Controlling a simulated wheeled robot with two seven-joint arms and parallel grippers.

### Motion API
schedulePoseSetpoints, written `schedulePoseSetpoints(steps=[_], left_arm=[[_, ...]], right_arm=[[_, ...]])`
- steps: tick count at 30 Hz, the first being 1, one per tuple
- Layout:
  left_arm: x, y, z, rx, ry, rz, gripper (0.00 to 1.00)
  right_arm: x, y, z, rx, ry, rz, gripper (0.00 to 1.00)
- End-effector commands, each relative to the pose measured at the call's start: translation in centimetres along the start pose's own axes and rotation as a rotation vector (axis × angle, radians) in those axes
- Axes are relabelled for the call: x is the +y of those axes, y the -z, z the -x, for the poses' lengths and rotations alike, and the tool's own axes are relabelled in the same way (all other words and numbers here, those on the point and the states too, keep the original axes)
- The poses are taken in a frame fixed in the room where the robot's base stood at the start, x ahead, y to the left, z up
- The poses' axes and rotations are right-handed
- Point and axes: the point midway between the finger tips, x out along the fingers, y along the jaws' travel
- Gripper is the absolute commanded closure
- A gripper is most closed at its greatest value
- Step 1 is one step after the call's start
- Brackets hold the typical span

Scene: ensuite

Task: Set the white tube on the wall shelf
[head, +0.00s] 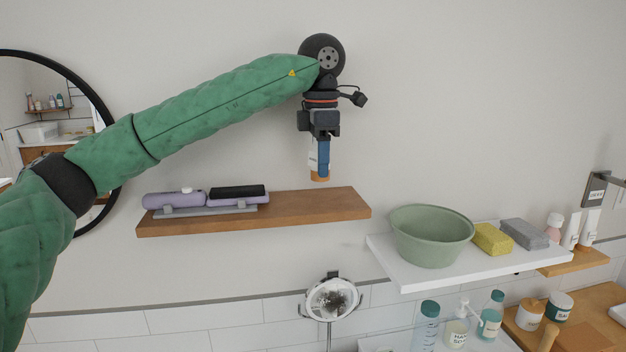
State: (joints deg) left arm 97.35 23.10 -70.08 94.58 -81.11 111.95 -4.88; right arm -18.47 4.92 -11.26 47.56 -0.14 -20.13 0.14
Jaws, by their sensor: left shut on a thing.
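My left gripper (319,158) points straight down from the end of the green arm, its blue fingers shut on the white tube (312,157). The tube is upright, with its orange-brown cap (320,178) at the bottom; the fingers hide much of its body. The wooden wall shelf (300,208) lies below. The cap shows just above the shelf's back edge in the picture, over its right half; I cannot tell the exact gap. My right gripper is not in view.
A grey tray with a purple case (173,200) and a black item (237,191) takes the shelf's left half; its right half is bare. A white shelf (400,264) at right holds a green bowl (430,238), yellow sponge (492,239) and grey block (524,234). A round mirror is at left.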

Motion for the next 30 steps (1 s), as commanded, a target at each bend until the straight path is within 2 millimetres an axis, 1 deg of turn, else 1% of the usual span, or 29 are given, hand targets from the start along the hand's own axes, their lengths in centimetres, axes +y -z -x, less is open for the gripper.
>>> schedulePoseSetpoints(steps=[1, 3, 6, 11, 15, 18, 23, 30], left_arm=[[0.6, 0.4, -0.3, -0.001, 0.002, 0.002, 0.91], [1.1, 0.7, -0.7, -0.001, 0.002, 0.001, 0.91], [1.5, 0.9, -1.0, -0.001, 0.0, 0.001, 0.91], [1.6, 1.0, -2.1, 0.001, 0.001, 0.0, 0.91], [1.5, 1.0, -4.0, 0.001, 0.002, -0.001, 0.91], [1.5, 1.0, -4.9, -0.001, 0.001, 0.0, 0.91], [1.5, 1.0, -5.1, -0.001, 0.0, 0.001, 0.91], [1.5, 1.0, -5.2, -0.001, 0.0, 0.0, 0.91]], right_arm=[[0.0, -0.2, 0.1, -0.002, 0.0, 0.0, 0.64], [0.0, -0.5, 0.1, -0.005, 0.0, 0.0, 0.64], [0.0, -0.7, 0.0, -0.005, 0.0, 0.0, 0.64], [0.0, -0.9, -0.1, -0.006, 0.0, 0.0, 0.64], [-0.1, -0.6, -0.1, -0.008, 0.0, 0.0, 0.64], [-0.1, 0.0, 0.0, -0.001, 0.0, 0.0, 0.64], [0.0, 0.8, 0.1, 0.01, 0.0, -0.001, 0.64], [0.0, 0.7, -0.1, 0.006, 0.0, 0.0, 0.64]])
